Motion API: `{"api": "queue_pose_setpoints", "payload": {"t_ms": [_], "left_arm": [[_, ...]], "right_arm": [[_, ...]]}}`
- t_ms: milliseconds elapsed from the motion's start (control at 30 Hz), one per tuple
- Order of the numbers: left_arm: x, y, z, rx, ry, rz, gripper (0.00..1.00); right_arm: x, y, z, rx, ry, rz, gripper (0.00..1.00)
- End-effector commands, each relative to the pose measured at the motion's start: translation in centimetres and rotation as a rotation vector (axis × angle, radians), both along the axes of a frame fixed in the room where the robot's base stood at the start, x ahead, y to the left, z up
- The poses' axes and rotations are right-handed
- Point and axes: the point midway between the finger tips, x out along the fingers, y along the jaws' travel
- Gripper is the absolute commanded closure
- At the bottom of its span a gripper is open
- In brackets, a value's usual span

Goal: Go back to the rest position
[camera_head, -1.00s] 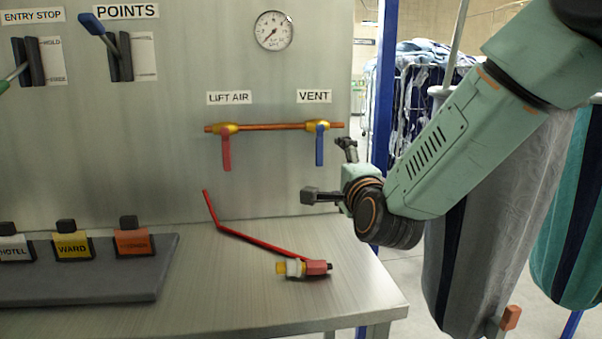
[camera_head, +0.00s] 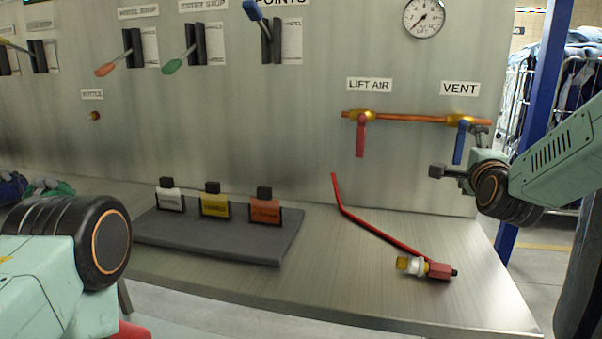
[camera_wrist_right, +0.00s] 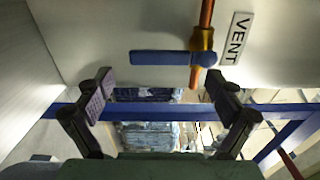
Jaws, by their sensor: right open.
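My right gripper (camera_head: 459,151) is open and empty in the head view, in front of the panel beside the blue VENT lever (camera_head: 459,149). In the right wrist view its open fingers (camera_wrist_right: 160,82) stand apart. The blue lever (camera_wrist_right: 160,58) shows beyond them there, with clear space between. My left arm (camera_head: 50,270) enters at the lower left of the head view. Its gripper does not show.
A steel bench (camera_head: 390,300) bears a grey block with labelled tags (camera_head: 215,200) and a bent red rod with a fitting (camera_head: 385,235). The red LIFT AIR lever (camera_head: 360,138) hangs down. A blue post (camera_head: 540,85) stands right.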

Motion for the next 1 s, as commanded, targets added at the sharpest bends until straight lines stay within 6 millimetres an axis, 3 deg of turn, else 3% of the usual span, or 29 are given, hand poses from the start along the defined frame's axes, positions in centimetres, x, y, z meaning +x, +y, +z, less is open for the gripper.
{"api": "queue_pose_setpoints", "payload": {"t_ms": [200, 633, 767, 1000], "left_arm": [[0.0, 0.0, 0.0, 0.0, 0.0, 0.0, 0.6], [0.0, 0.0, 0.0, 0.0, 0.0, 0.0, 0.6], [0.0, 0.0, 0.0, 0.0, 0.0, 0.0, 0.6], [0.0, 0.0, 0.0, 0.0, 0.0, 0.0, 0.6]], "right_arm": [[1.5, -0.4, 0.0, 0.001, 0.0, 0.0, 0.07], [1.7, -0.4, 0.0, -0.001, 0.0, 0.0, 0.07], [1.2, -0.3, 0.0, 0.001, 0.001, 0.0, 0.07], [-1.5, 0.4, 0.1, 0.001, 0.001, 0.001, 0.07]]}}
